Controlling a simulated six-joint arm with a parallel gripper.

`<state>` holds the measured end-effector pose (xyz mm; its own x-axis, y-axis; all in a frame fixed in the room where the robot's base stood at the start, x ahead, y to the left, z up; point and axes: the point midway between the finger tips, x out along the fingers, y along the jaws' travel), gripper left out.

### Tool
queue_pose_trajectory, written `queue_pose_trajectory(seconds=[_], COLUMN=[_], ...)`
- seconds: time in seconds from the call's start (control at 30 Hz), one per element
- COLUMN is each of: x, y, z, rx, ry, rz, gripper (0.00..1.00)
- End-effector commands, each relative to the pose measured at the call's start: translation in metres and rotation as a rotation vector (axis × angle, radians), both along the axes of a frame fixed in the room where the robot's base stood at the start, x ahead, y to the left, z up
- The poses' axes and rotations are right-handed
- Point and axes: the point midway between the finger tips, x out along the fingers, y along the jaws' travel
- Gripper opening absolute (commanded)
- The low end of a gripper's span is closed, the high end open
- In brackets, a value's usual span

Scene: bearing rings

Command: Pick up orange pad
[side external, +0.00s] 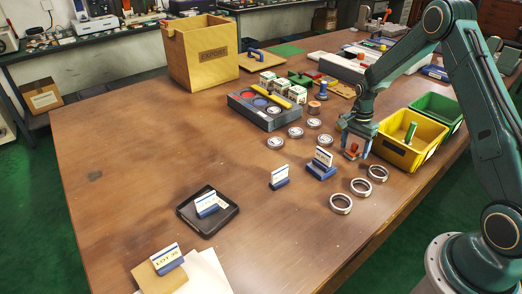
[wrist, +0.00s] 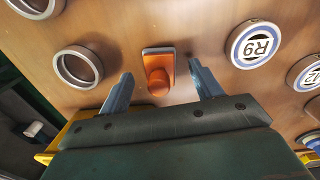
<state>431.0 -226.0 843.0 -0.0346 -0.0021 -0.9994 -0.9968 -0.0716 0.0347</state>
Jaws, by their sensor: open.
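The orange pad (wrist: 158,68) lies on the wooden table, a small rounded block with a raised round knob at its near end. In the side external view the orange pad (side external: 351,151) shows small beneath my gripper (side external: 353,148), partly hidden by it. In the wrist view my gripper (wrist: 160,90) is open, with one blue-grey finger to the left of the pad and one to the right. There is a gap on both sides, and neither finger touches it. Nothing is held.
A yellow bin (side external: 408,140) and a green bin (side external: 437,112) stand beside my arm. A blue label stand (side external: 321,165) is close by.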

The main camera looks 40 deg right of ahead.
Motion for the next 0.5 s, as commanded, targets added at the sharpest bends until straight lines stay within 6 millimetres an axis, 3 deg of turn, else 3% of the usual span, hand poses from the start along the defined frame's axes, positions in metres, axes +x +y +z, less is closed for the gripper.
queue_pose_trajectory(seconds=[0.5], x=[-0.0002], y=[0.0], z=[-0.0073], rx=[0.0], ry=[-0.001], rz=[0.0], gripper=[0.65])
